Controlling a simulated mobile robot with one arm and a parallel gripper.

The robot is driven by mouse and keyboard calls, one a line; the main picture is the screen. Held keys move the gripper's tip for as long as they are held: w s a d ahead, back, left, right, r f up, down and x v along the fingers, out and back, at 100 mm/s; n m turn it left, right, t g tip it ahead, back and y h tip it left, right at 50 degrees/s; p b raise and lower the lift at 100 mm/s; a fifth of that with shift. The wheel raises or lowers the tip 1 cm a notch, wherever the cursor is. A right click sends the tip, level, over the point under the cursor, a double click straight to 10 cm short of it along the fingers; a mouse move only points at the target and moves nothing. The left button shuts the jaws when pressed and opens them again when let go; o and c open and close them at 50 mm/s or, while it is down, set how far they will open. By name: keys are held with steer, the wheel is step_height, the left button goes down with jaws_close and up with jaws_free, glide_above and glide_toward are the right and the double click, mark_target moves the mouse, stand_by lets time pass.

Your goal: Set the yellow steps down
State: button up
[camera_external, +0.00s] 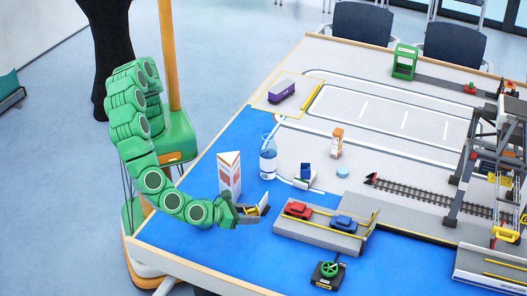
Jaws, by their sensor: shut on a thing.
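My gripper (248,210) is low over the near part of the blue mat (215,255), its fingers pointing right. It is shut on the small yellow steps (264,202), which show yellow and pale faces with a dark part. The steps look tilted. The fingers cover part of them, and I cannot tell whether they touch the mat.
A folded card (229,172) stands behind my gripper, with a bottle (268,163) beyond. To the right is a grey platform (325,238) with a red car (298,209) and a blue car (343,222). A controller (327,274) lies in front. The near mat is clear.

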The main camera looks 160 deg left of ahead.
mark_target(250, 238)
steer(key=shift+f, duration=4.8)
steer(key=shift+f, duration=0.15)
steer(key=o, duration=1)
steer(key=shift+o, duration=0.2)
